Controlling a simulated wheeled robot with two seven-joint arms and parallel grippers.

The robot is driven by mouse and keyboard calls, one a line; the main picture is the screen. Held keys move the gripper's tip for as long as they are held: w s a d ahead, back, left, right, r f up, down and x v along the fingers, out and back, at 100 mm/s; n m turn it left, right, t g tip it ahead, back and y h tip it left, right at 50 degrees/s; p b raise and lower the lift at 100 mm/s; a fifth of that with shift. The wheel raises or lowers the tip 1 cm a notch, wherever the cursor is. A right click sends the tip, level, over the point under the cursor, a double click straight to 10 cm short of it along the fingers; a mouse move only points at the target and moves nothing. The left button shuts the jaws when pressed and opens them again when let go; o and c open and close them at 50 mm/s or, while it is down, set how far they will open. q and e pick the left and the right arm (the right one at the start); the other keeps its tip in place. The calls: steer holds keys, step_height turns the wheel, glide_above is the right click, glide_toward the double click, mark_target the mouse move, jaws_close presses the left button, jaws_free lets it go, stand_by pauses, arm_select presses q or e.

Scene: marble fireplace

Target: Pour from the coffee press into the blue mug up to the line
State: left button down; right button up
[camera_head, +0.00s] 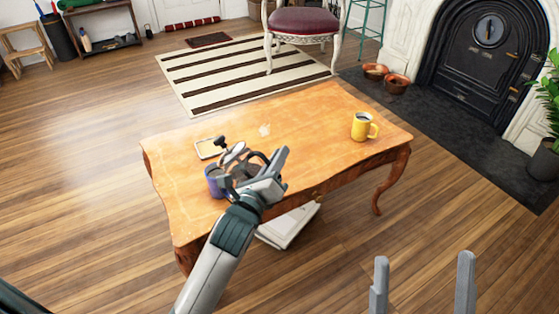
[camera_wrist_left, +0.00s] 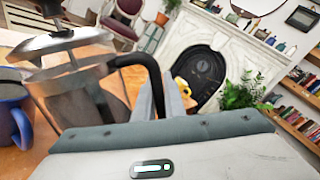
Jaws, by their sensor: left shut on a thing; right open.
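The coffee press (camera_head: 238,169) has a metal lid, a black plunger knob and a black handle. My left gripper (camera_head: 276,168) is shut on the handle. The press leans left, its lid side toward the blue mug (camera_head: 212,182) on the table, partly hidden behind my arm. In the left wrist view the press (camera_wrist_left: 72,95) fills the left, with the blue mug (camera_wrist_left: 12,122) cut off at the edge beside it. My right gripper (camera_head: 422,287) is open and empty at the bottom right, off the table.
The wooden table (camera_head: 300,135) holds a yellow mug (camera_head: 361,127) at the right and a small framed tray-like item (camera_head: 207,148) behind the press. The table's middle is clear. A chair (camera_head: 303,22) and fireplace (camera_head: 482,62) stand beyond.

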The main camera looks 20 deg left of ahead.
arm_select(q)
steer(key=shift+a+r+n+p, duration=0.3)
steer(key=shift+r+n+p, duration=0.1)
steer(key=shift+p, duration=0.2)
steer(key=shift+a+r+n+p, duration=0.15)
steer(key=shift+a+n+p, duration=0.25)
steer(key=shift+p, duration=0.25)
steer(key=shift+a+r+n+p, duration=0.1)
steer(key=shift+r+n+p, duration=0.2)
steer(key=shift+p, duration=0.2)
steer(key=shift+f, duration=0.1)
arm_select(e)
step_height(320, 180, down, 9)
steer(key=w+a+g+h, duration=0.1)
steer(key=w+a+g, duration=0.1)
steer(key=g, duration=0.4)
steer(key=shift+a+r, duration=0.2)
steer(key=shift+a, duration=0.2)
arm_select(q)
steer(key=shift+a+p, duration=0.1)
steer(key=shift+p, duration=0.25)
arm_select(e)
steer(key=shift+w+d+f+g+h, duration=0.1)
steer(key=shift+w+f+g+h, duration=0.15)
steer(key=shift+f+g, duration=0.35)
steer(key=shift+w+f+g+h, duration=0.25)
steer(key=shift+f+g, duration=0.05)
steer(key=shift+f, duration=0.5)
